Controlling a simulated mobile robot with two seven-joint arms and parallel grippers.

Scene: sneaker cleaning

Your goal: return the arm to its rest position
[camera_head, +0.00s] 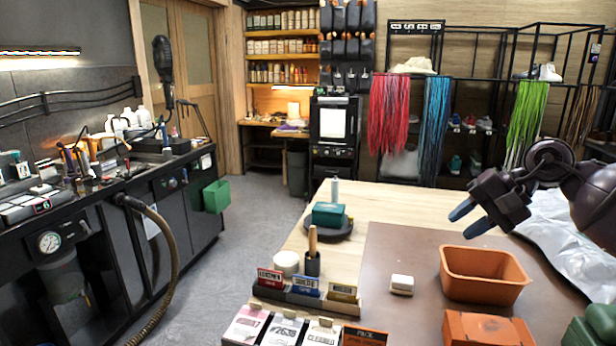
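My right gripper (464,219) comes in from the right on a dark arm. It hangs in the air over the right part of the table. Its two blue-tipped fingers are apart with nothing between them. An orange-brown open bin (484,276) stands below it on the brown mat (385,252), apart from the fingers. My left gripper is not in view.
A small white block (402,284) lies on the mat. A crumpled silvery sheet (560,240) lies at right. A teal box (328,214) and a card holder (305,296) stand along the table's left side. Black racks (484,78) stand behind.

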